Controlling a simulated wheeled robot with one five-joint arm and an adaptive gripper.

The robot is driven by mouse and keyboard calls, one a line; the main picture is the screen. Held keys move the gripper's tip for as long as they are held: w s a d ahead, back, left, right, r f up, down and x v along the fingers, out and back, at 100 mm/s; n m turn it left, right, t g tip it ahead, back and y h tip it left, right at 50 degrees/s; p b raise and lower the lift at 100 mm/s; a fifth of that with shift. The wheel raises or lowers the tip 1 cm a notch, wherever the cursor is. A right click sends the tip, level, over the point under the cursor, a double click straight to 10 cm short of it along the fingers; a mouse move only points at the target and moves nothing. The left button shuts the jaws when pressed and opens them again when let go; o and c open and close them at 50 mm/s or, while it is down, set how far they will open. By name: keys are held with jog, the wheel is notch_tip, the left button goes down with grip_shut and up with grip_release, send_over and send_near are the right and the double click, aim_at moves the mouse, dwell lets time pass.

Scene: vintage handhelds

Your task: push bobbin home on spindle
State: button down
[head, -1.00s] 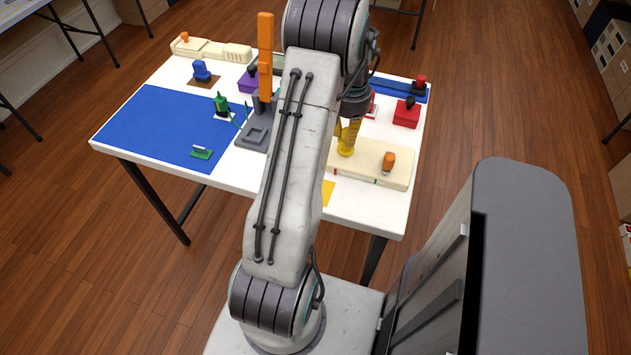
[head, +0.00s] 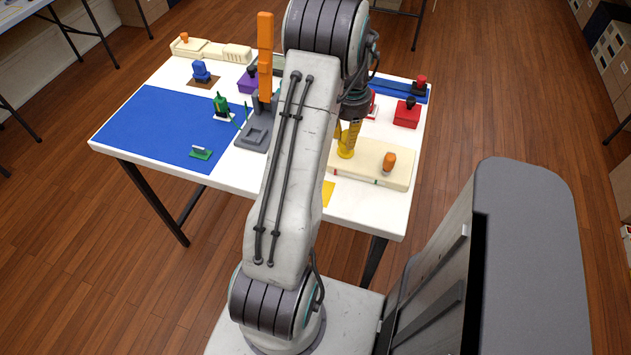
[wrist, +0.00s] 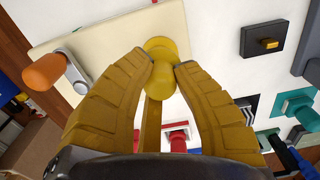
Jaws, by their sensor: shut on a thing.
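The yellow bobbin (wrist: 163,76) stands at the edge of a cream board (wrist: 105,45) in the wrist view, with a wide round flange at its far end. In the head view the bobbin (head: 346,152) shows just below my gripper (head: 349,135), at the left end of the board (head: 374,176). My gripper also shows in the wrist view (wrist: 164,66), its yellow ribbed fingers closed on both sides of the bobbin. The spindle is hidden, so I cannot tell how far down the bobbin sits.
An orange-handled lever (wrist: 45,72) stands on the board; it also shows in the head view (head: 389,161). A red block (head: 407,113) is behind the board. A grey fixture (head: 257,130) with a tall orange post is left of my arm. A blue mat (head: 150,130) covers the table's left.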

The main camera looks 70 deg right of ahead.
jog(key=shift+f, duration=0.15)
jog(key=c, duration=1)
grip_release()
jog(key=c, duration=0.3)
jog(key=shift+r, duration=0.2)
jog(key=shift+r+p, duration=2.55)
jog(key=shift+r, duration=0.8)
jog(key=shift+a, duration=0.1)
